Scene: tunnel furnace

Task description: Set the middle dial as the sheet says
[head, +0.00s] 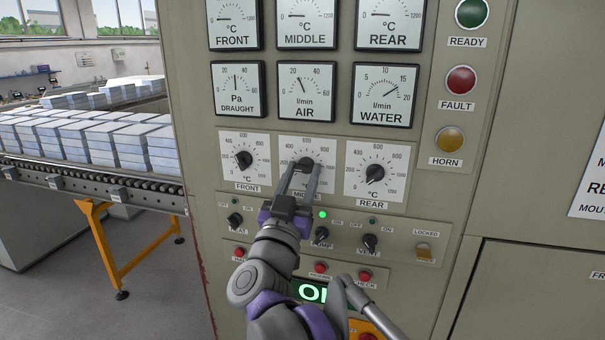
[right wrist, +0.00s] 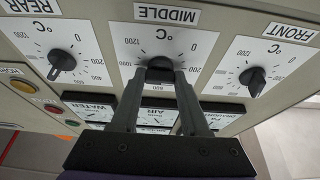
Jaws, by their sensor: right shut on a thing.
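The middle dial (head: 305,162) is a dark knob on a white scale plate, between the front dial (head: 243,160) and the rear dial (head: 375,173). My right gripper (head: 304,168) reaches up to it, its two fingers shut on the knob from either side. The right wrist view shows the middle dial (right wrist: 160,68) upside down between the fingertips; the fingers cover part of its scale and I cannot read its pointer. A white sheet (head: 590,170) is cut off at the right edge; only bits of its lettering show. My left gripper is out of view.
Gauges fill the panel above, including the air gauge (head: 307,91). Below are switches such as the vent switch (head: 369,243), red buttons and a lit green display (head: 312,292). Lamps line the right side, with the horn lamp (head: 450,139) lowest. A conveyor (head: 100,182) with pale blocks stands left.

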